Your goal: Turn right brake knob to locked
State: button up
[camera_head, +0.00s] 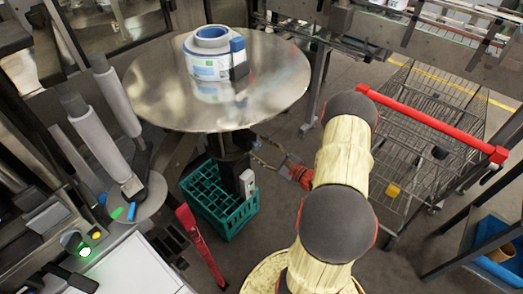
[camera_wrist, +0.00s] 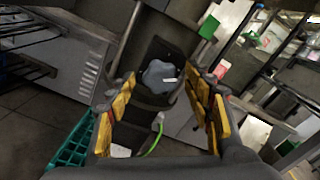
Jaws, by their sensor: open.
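A grey, lobed knob (camera_wrist: 159,74) with a white pointer mark sits on a dark plate in the wrist view. The mark points right in that picture. I cannot tell from the views whether this is the right brake knob. My gripper (camera_wrist: 164,92) is open, its yellow-padded fingers on either side of the view with the knob between and beyond them. No contact with the knob shows. In the head view my gripper (camera_head: 268,152) reaches under the round metal table towards its dark column (camera_head: 232,157); the knob is not clearly visible there.
The round table (camera_head: 155,85) carries a blue-and-white reel (camera_head: 210,62) above my gripper. A green crate (camera_head: 205,205) stands beneath. A wire cart (camera_head: 420,120) with a red handle stands to the right. A red lever (camera_head: 200,245) is at front. A green cable (camera_wrist: 155,135) hangs below the knob.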

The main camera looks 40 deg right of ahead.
jog(key=c, duration=1.1)
jog(key=shift+c, duration=0.3)
